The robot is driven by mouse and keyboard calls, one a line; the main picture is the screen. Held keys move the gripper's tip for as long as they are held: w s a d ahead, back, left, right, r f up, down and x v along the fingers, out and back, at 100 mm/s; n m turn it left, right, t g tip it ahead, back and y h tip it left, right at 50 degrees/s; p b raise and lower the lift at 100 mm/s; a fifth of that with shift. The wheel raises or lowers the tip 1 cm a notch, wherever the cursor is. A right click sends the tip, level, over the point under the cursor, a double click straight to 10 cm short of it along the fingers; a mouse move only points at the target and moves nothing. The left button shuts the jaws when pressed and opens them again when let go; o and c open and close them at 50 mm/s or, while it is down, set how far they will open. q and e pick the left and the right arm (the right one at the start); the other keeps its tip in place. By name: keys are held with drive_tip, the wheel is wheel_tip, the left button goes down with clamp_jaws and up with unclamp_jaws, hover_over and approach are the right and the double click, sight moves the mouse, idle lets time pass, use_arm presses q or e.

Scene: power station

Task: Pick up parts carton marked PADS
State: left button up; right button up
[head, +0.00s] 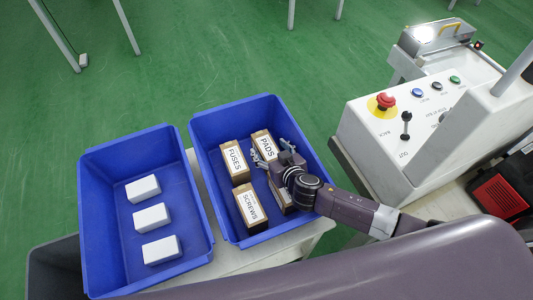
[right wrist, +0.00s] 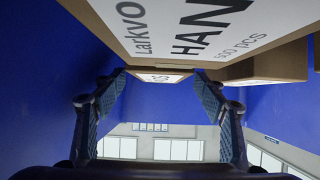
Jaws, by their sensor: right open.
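The PADS carton (head: 263,141) is a brown box with a white label, standing at the back right of the right blue bin. My right gripper (head: 273,153) is open beside it, with fingers near the carton's near end. In the right wrist view the open fingers (right wrist: 160,92) flank a small labelled carton face (right wrist: 158,77) ahead. Its text is too small to read, and I cannot tell whether the fingers touch it. My left gripper is not in view.
The right bin (head: 207,205) also holds the FUSES carton (head: 235,162), the SCREWS carton (head: 250,206) and a carton (head: 283,199) partly under my arm. A left blue bin (head: 100,222) holds white boxes (head: 151,217). A control console (head: 385,150) stands right.

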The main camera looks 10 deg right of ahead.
drive_tip(key=shift+w+f, duration=0.15)
drive_tip(key=shift+w, duration=0.1)
drive_tip(key=shift+c, duration=0.4)
drive_tip(key=c, duration=1.3)
drive_tip(key=shift+c, duration=1)
drive_tip(key=shift+r, duration=0.25)
